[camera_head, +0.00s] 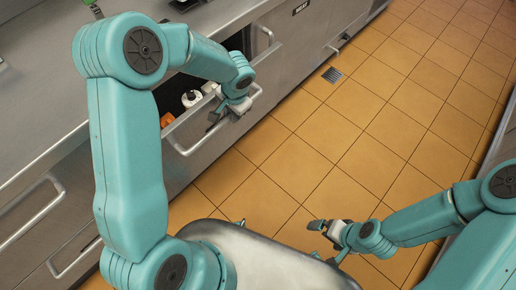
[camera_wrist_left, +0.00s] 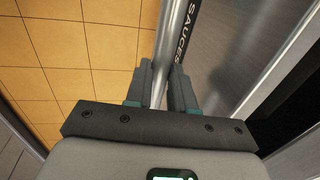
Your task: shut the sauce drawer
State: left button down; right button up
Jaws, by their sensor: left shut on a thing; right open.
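The sauce drawer (camera_head: 192,141) stands partly open from the steel counter front, with bottles inside it, one white-topped (camera_head: 191,98) and one orange (camera_head: 167,120). My left gripper (camera_head: 232,110) is at the drawer's bar handle (camera_head: 185,150), near its far end. In the left wrist view my left gripper (camera_wrist_left: 161,88) is shut around the handle bar (camera_wrist_left: 172,45), and the label "SAUCES" (camera_wrist_left: 187,30) shows on the drawer front beside it. My right gripper (camera_head: 327,238) is open and empty above the tiled floor, well away from the drawer. My left arm hides part of the drawer.
The orange tiled floor (camera_head: 310,130) in front is clear, with a small drain grate (camera_head: 332,75).

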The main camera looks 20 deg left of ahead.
aim_at(211, 96)
pick_arm(q)
jog(key=shift+w+a, duration=0.25)
jog(key=shift+a, duration=0.25)
jog(key=shift+w+a, duration=0.25)
jog(key=shift+a, duration=0.4)
jog(key=shift+w+a, duration=0.2)
jog(key=shift+a, duration=0.4)
jog(key=shift+w+a, duration=0.25)
jog(key=shift+a, duration=0.4)
jog(key=shift+p, duration=0.3)
jog(key=shift+w+a+p, duration=0.15)
jog(key=shift+w+a, duration=0.2)
jog(key=shift+a, duration=0.6)
jog(key=shift+w+a+p, duration=0.15)
jog(key=shift+w+a, duration=0.15)
jog(key=shift+a, duration=0.7)
